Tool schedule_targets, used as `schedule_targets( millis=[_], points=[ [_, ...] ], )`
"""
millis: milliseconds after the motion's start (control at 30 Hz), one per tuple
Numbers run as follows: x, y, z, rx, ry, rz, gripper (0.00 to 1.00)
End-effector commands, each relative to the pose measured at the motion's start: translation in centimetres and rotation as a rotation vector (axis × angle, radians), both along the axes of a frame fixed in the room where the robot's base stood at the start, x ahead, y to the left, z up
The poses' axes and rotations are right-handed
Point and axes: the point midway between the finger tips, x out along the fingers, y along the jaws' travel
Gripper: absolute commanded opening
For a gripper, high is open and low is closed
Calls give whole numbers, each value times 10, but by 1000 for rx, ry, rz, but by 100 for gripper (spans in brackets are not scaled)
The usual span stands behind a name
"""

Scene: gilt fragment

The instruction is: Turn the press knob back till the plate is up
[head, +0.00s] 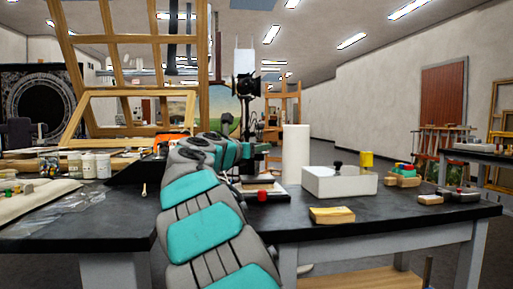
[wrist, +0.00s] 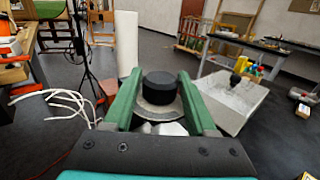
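The press knob (wrist: 159,86) is a black, ribbed, short cylinder above a round grey metal disc (wrist: 156,111) in the wrist view. My gripper (wrist: 160,76) has its two green fingers on either side of the knob, with the fingertips close to its sides. Whether they touch it I cannot tell. In the head view my grey and teal arm reaches over the black table (head: 110,222) and hides most of the press. The plate's height cannot be made out.
A white roll (head: 296,153) stands upright beyond my gripper. White cables (wrist: 72,102) lie left of the fingers. Jars (head: 89,165) stand on the left.

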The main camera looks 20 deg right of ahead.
Motion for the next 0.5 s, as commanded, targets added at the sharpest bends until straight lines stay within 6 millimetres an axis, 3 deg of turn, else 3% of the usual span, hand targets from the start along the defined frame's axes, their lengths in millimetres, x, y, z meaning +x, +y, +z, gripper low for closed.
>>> schedule_targets(
  millis=[33,500],
  points=[
    [0,0,0,0,0,0,50],
    [0,0,0,0,0,0,0]
  ],
)
